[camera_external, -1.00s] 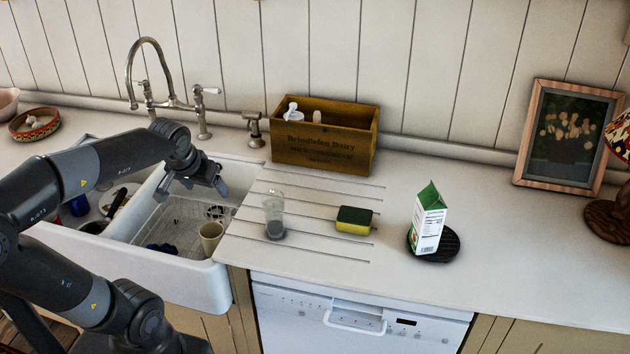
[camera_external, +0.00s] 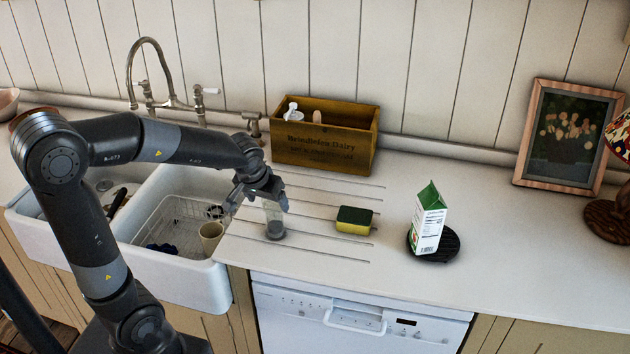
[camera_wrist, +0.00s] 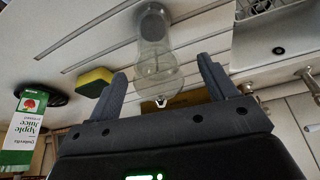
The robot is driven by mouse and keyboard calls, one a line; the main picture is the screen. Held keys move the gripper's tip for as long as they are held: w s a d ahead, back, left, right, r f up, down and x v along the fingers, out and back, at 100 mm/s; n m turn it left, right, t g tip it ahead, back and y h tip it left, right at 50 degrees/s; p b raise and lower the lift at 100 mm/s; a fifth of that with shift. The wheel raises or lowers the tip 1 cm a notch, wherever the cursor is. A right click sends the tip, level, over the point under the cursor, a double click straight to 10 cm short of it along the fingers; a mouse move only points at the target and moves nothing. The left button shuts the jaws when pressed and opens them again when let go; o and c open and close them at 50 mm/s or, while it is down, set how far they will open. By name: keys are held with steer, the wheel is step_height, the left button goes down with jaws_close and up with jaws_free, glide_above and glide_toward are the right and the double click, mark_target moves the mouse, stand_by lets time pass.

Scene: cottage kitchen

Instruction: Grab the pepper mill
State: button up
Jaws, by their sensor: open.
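The pepper mill (camera_external: 274,222) is a clear, waisted mill with a dark grey lower part. It stands upright on the grooved drainboard to the right of the sink. My gripper (camera_external: 258,204) is open at its upper part in the external view and hides its top. In the wrist view the pepper mill (camera_wrist: 155,60) lies ahead of and partly between the two open fingers of my gripper (camera_wrist: 163,82). Its metal tip is nearest the palm. I cannot tell whether either finger touches it.
A yellow-green sponge (camera_external: 354,220) lies just right of the mill. A juice carton (camera_external: 429,222) stands on a black round trivet (camera_external: 447,246) farther right. A wooden crate (camera_external: 325,150) stands behind. The white sink (camera_external: 190,282) with a cup (camera_external: 211,236) is at the left.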

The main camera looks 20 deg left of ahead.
mark_target(272, 210)
steer(key=x, duration=0.3)
steer(key=shift+s+d+f, duration=0.15)
steer(key=shift+d+f, duration=0.1)
steer(key=shift+f, duration=0.1)
steer(key=shift+w+f, duration=0.3)
steer(key=shift+f, duration=0.35)
steer(key=c, duration=1.2)
steer(key=shift+o, duration=0.2)
steer(key=shift+r, duration=0.1)
